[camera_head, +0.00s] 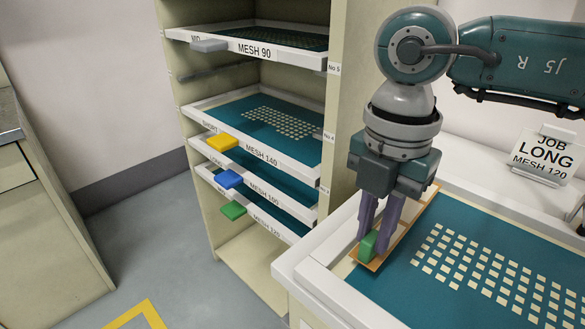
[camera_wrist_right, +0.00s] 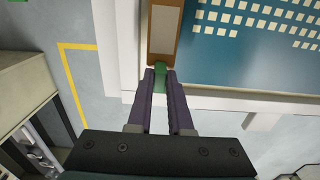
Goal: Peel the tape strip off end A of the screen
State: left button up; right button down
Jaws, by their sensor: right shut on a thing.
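The screen (camera_head: 385,295) is a teal mesh with rows of pale key-shaped openings, lying in a white frame at the lower right of the head view. It also shows at the upper right of the wrist view (camera_wrist_right: 240,65). A brown tape strip (camera_wrist_right: 165,32) with orange edges lies along the screen's near-left end, with a green tab (camera_head: 367,246) at its end. My right gripper (camera_head: 373,238) points down with its purple fingers shut on the green tab; the wrist view shows the tab (camera_wrist_right: 160,77) between the fingertips.
A job card (camera_head: 550,152) reading LONG, MESH 120 stands behind the screen. A cream rack (camera_head: 343,75) with several labelled mesh screens stands to the left, with grey, yellow, blue and green tabs. A cabinet (camera_head: 50,205) is at far left. Open floor lies between.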

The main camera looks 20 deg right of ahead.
jog(key=shift+r, duration=0.45)
jog(key=shift+r+p, duration=0.1)
jog(key=shift+p, duration=0.2)
notch_tip(320, 180, up, 4)
jog(key=p, duration=0.3)
jog(key=shift+p, duration=0.35)
